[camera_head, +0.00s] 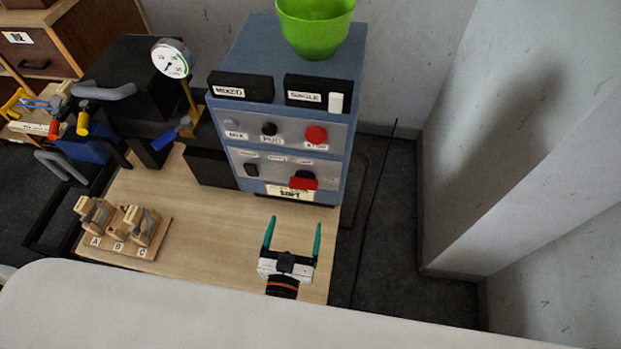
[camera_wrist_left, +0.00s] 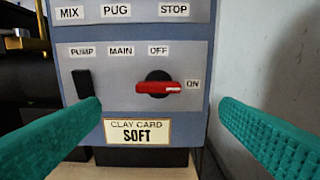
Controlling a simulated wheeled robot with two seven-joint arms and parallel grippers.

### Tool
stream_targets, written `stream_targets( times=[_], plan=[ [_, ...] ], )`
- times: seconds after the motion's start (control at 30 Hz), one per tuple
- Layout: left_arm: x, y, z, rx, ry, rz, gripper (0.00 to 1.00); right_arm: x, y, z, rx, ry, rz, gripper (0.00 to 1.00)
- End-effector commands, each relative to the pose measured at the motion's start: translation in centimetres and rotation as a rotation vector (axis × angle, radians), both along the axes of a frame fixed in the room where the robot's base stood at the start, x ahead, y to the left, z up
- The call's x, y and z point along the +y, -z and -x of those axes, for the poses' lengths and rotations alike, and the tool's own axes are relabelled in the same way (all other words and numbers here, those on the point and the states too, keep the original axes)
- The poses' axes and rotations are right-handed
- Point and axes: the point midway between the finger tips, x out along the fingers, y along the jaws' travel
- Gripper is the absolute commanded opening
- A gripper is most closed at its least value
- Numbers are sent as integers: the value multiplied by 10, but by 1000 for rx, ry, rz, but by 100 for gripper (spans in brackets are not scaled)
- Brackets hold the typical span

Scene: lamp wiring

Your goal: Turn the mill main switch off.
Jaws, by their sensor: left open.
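The main switch (camera_head: 303,181) is a red handle on a black round base, low on the front of the blue-grey mill (camera_head: 345,120). In the left wrist view the red handle (camera_wrist_left: 160,87) lies level, its pale-marked end pointing right to the ON label (camera_wrist_left: 193,84). The OFF label (camera_wrist_left: 159,50) is above it. My left gripper (camera_head: 294,222) is open and empty, with teal fingers pointing at the panel. In its wrist view the switch lies between the fingers, apart from both. My right gripper is not in view.
A black PUMP switch (camera_wrist_left: 83,83) is left of the main switch. A red STOP button (camera_head: 316,134) is above it. A CLAY CARD sign reading SOFT (camera_wrist_left: 137,131) is below. A green bowl (camera_head: 315,28) is on top. Wooden pieces marked A, B, C (camera_head: 120,226) stand left on the table.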

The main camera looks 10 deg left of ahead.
Motion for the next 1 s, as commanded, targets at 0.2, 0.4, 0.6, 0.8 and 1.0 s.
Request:
stream_targets(
  times=[0.2,0.4,0.6,0.8,1.0],
  plan=[
    [0,-2,-42,-3,1,-2,85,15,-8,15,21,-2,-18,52],
    [0,-1,-81,0,2,0,85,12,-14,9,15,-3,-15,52],
    [0,0,-105,1,3,-1,85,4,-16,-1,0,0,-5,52],
    [0,1,-112,2,3,-1,85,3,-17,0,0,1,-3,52],
    [0,1,-112,3,3,-1,85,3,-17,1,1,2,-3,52]
  ],
)
